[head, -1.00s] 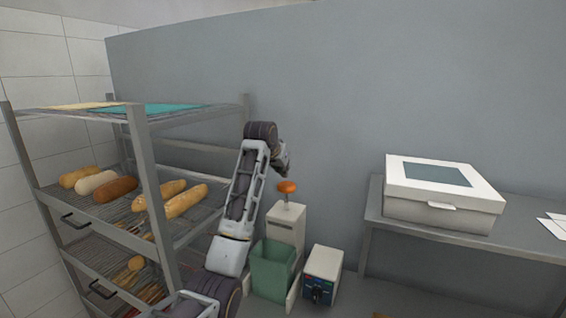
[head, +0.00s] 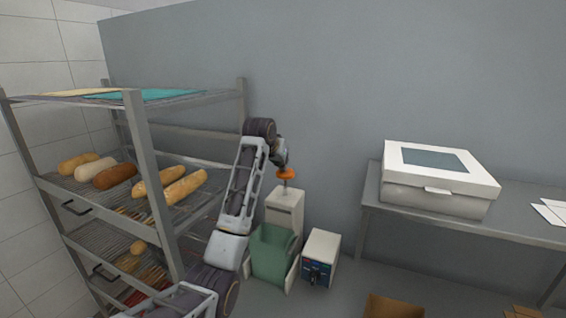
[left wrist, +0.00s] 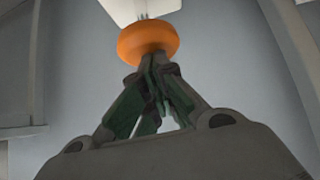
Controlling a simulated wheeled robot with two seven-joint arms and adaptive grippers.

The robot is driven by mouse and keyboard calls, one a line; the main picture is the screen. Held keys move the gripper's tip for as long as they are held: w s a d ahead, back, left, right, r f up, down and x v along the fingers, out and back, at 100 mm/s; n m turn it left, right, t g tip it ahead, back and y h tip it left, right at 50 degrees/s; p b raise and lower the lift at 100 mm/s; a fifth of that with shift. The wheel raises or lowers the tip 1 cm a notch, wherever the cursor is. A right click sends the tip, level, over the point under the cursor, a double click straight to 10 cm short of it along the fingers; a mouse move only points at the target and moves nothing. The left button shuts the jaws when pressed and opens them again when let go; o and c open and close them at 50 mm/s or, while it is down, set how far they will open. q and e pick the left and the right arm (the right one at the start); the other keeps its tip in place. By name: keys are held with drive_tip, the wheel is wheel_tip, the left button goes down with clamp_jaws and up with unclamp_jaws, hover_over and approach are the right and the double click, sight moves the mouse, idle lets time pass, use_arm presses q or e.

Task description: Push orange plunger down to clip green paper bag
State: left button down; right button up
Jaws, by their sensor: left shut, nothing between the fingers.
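The orange plunger (head: 286,174) is a round knob on a thin rod above the white clipping device (head: 284,207). It also shows large in the left wrist view (left wrist: 148,40). The green paper bag (head: 270,258) stands open in front of the device. My left gripper (head: 281,162) is shut and empty, right above the knob. In the left wrist view the closed fingertips (left wrist: 155,64) meet the knob's top; they look in contact or very nearly so. My right gripper is not in view.
A small control box (head: 321,257) stands right of the bag. A bread rack (head: 150,150) stands close on the left of my arm. A white box (head: 438,181) sits on the table (head: 510,219) at right. A brown carton (head: 392,306) is at the bottom edge.

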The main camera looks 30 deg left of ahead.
sight(281, 175)
use_arm(q)
drive_tip(key=shift+f+b, duration=0.3)
drive_tip(key=shift+f, duration=2.75)
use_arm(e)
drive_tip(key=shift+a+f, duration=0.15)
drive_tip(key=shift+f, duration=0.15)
use_arm(q)
drive_tip(key=shift+r+p, duration=0.5)
drive_tip(key=shift+r, duration=0.7)
wheel_tip(281, 175, up, 2)
drive_tip(key=shift+s+r, duration=0.25)
drive_tip(key=shift+s, duration=0.1)
drive_tip(key=b+v, duration=0.2)
drive_tip(key=v, duration=0.7)
drive_tip(key=shift+b, duration=0.4)
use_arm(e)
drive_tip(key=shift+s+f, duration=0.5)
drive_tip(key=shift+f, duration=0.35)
